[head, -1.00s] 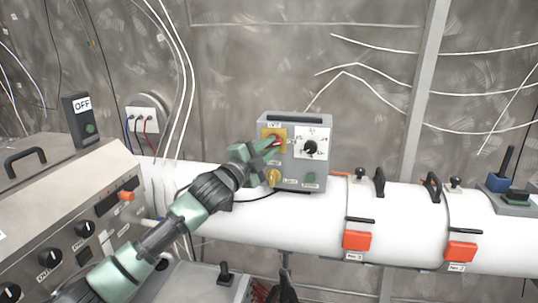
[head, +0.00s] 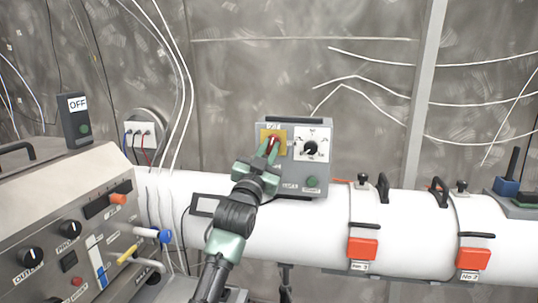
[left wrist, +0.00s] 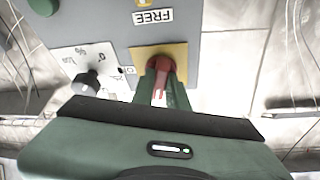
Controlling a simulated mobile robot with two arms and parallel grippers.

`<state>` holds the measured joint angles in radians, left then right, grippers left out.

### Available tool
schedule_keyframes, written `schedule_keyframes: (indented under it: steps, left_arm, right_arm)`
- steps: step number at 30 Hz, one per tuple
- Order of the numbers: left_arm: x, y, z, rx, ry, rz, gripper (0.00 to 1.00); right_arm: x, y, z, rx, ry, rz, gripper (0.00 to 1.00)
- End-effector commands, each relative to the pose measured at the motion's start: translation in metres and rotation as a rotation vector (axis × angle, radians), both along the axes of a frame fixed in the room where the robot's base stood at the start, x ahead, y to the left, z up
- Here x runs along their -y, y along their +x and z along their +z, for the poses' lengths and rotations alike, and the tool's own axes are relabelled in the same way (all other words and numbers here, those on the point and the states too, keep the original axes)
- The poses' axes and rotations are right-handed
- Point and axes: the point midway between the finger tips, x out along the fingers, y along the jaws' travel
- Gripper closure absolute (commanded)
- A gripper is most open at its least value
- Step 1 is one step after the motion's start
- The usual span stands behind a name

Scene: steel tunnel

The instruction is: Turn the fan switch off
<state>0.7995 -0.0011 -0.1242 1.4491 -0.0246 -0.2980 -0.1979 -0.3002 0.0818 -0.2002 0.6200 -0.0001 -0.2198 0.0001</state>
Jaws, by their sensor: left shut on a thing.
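A grey control box (head: 287,185) stands on the white pipe and carries a red switch (head: 273,140) on a yellow plate (head: 264,133). My left gripper (head: 270,150) is shut on the red switch, reaching it from below and in front. In the left wrist view the red switch (left wrist: 156,63) sits between the green fingers (left wrist: 160,90), in front of the yellow plate (left wrist: 180,52). An upside-down "FREE" label (left wrist: 153,16) shows there. I cannot read a fan label on this switch. My arm hides the box's lower left.
A black dial on a white plate (head: 312,142) and a green button (head: 312,182) share the box. The white pipe (head: 310,230) has orange latches (head: 362,248). A console (head: 75,220) with knobs stands left. A dark "OFF" box (head: 78,125) stands on it.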

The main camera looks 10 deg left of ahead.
Motion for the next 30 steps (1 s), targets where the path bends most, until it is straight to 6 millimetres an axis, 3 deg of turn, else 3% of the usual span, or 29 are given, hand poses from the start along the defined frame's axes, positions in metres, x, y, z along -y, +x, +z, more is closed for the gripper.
schedule_keyframes:
  steps: [12,30]
  left_arm:
    - [0.0022,0.0003,-0.0009,-0.001,-0.249,-0.001,1.00]
    - [0.0023,0.0002,0.0000,0.000,-0.309,-0.001,1.00]
  right_arm:
    - [-0.0001,0.0005,-0.0025,0.001,0.000,0.000,0.64]
    - [-0.0028,0.0006,-0.0023,0.000,0.003,-0.002,0.64]
